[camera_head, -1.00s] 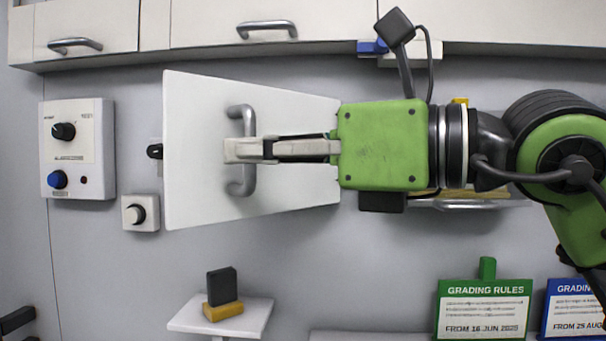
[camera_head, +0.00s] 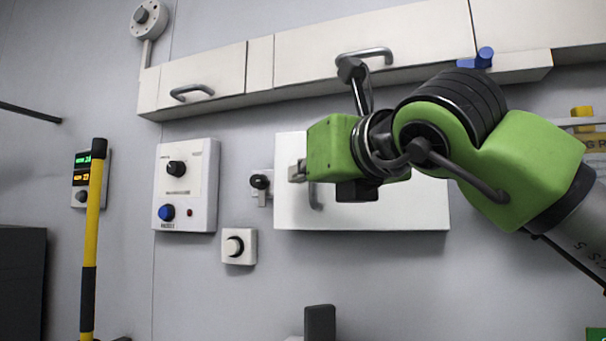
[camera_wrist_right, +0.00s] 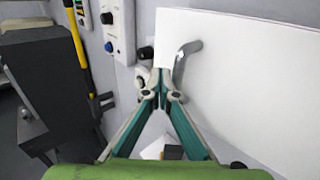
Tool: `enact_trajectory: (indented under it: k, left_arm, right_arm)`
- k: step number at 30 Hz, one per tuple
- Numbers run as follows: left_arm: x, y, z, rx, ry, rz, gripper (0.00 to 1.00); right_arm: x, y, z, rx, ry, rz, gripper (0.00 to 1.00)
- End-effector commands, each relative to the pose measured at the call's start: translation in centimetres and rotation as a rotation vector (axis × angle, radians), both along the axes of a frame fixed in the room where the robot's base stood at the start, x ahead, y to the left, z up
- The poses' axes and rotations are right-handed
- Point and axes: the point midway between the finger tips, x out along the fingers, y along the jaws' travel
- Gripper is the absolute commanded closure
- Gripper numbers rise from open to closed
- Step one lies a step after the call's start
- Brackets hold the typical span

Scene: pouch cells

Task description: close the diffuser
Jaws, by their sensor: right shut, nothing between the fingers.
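The diffuser appears to be the white flat panel (camera_head: 415,208) on the wall, with a grey bar handle (camera_head: 316,198) near its left edge. It looks about parallel to the wall; I cannot tell if a gap is left behind it. My right gripper (camera_head: 297,171) is shut and empty, in front of the panel by the handle, and hides part of both. In the right wrist view the shut fingertips (camera_wrist_right: 161,84) are near the panel's left edge, beside the handle (camera_wrist_right: 184,60). I cannot tell if they touch the panel. My left gripper is not in view.
A black latch knob (camera_head: 259,182) is just left of the panel. A control box (camera_head: 200,190) and a small dial switch (camera_head: 239,246) are further left. Cabinets (camera_head: 215,95) run above. A yellow and black pole (camera_head: 92,230) stands at far left.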

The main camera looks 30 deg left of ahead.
Motion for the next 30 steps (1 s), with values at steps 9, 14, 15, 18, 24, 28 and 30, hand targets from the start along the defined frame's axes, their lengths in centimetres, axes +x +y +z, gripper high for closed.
enact_trajectory:
  k: [9, 14, 15, 18, 24, 28, 30]
  left_arm:
    - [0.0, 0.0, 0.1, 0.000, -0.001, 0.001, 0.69]
    - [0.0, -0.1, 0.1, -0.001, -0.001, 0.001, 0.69]
    - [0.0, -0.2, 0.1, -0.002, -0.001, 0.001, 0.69]
    - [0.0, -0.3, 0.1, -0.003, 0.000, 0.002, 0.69]
    - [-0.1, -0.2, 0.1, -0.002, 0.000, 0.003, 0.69]
    - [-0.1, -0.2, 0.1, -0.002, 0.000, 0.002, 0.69]
    - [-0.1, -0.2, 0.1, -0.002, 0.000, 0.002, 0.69]
  right_arm:
    - [0.9, 0.5, -0.1, -0.001, 0.001, 0.002, 1.00]
    - [1.0, 0.5, -0.1, -0.001, 0.000, 0.002, 1.00]
    - [1.0, 0.5, -0.1, -0.001, 0.000, 0.002, 1.00]
    - [1.0, 0.5, -0.1, -0.001, 0.000, 0.002, 1.00]
    - [0.7, 0.2, 0.0, 0.000, -0.001, 0.003, 1.00]
    - [-0.1, -1.1, 0.1, 0.000, -0.003, 0.003, 1.00]
    - [-0.9, -2.1, 0.1, 0.000, -0.004, 0.002, 1.00]
